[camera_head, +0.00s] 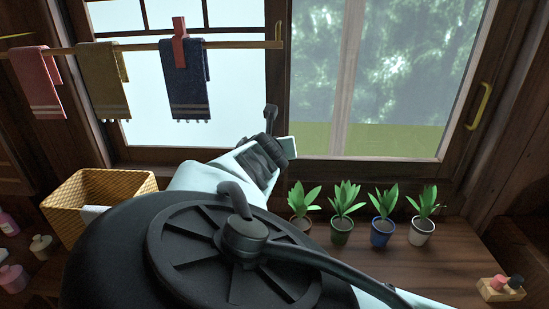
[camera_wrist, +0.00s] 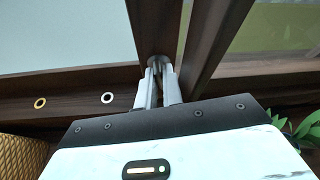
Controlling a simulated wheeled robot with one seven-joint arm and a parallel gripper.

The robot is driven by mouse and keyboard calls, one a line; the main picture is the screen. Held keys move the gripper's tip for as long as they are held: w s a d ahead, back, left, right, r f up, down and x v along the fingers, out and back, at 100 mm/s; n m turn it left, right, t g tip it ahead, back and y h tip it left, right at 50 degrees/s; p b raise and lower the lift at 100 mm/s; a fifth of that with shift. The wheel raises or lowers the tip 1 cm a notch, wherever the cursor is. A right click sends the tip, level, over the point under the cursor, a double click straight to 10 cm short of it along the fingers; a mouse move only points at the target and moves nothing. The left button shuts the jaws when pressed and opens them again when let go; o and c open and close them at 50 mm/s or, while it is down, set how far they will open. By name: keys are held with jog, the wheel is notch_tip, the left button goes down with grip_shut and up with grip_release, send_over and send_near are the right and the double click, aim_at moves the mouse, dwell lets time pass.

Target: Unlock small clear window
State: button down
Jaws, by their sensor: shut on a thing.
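The window has a left sash (camera_head: 140,130) with a dark lattice and pale panes, and a right sash (camera_head: 395,90) with clear glass showing trees. Dark wooden stiles meet between them. My gripper (camera_wrist: 161,82) reaches up to this meeting frame, and its two pale fingers are close together there. A small dark round lock piece (camera_wrist: 160,61) sits between the fingertips, and they are shut on it. Its full shape and turn are hidden.
Several potted plants (camera_head: 342,230) stand right of my arm on the wooden ledge. A wicker basket (camera_head: 75,205) is at left. Towels hang on a rod (camera_head: 230,45) in front of the left sash. A yellow handle (camera_head: 480,106) is on the right frame.

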jog(key=m+y+b, duration=0.1)
jog(key=b, duration=0.2)
jog(key=shift+f+b, duration=0.15)
jog(key=shift+b, duration=0.2)
jog(key=shift+m, duration=0.3)
jog(key=c, duration=1.5)
grip_release()
jog(key=shift+c, duration=0.2)
jog(key=shift+d, duration=0.1)
jog(key=shift+d, duration=0.15)
jog(key=shift+r, duration=0.2)
